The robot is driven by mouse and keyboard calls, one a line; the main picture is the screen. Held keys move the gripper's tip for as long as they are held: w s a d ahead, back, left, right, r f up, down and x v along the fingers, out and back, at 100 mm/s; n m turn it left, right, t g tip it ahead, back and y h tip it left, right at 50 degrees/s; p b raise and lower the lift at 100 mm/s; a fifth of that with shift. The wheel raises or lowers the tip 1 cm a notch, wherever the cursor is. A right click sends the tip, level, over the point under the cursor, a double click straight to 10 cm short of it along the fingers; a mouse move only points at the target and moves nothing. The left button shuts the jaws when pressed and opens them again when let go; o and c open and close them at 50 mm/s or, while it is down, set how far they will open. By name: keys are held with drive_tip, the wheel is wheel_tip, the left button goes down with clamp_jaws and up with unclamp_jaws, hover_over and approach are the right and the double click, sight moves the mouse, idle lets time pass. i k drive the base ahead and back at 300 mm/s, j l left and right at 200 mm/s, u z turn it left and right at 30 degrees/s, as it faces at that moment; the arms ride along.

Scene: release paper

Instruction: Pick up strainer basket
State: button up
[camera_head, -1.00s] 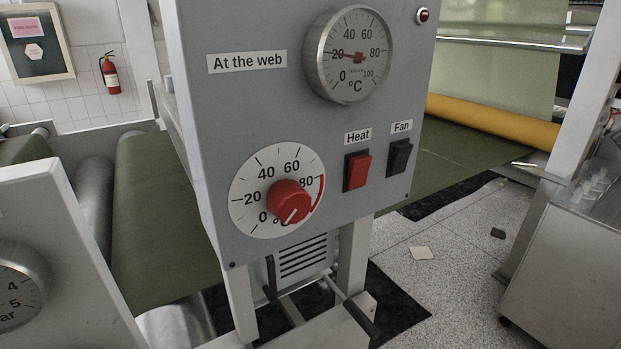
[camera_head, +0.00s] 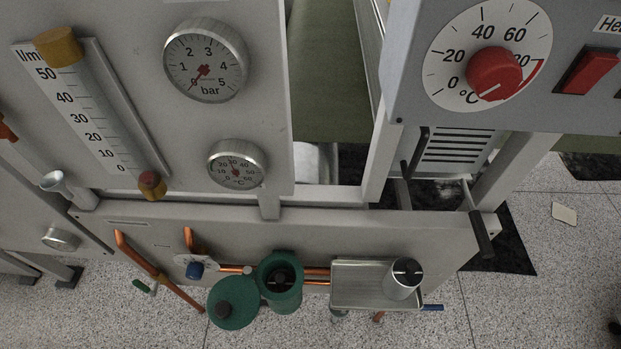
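The strainer basket appears to be the small silver cylinder (camera_head: 401,290) with a dark open top and a thin bar across it. It stands upright at the right end of a shallow metal tray (camera_head: 350,290) at the lower middle. Left of the tray is an open green housing (camera_head: 281,297) with a dark inside. A round green lid (camera_head: 234,303) with a dark knob is beside the housing on its left. My gripper is not in view.
Gauge panels (camera_head: 270,150) rise behind. Two black-ended handles (camera_head: 482,235) project behind and right of the tray. Speckled floor (camera_head: 540,300) is open at right.

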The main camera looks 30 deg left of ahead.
sight(281, 281)
drive_tip(key=i+l+u, duration=0.2)
drive_tip(key=i+l, duration=0.35)
drive_tip(key=i+u, duration=0.1)
drive_tip(key=u, duration=1.9)
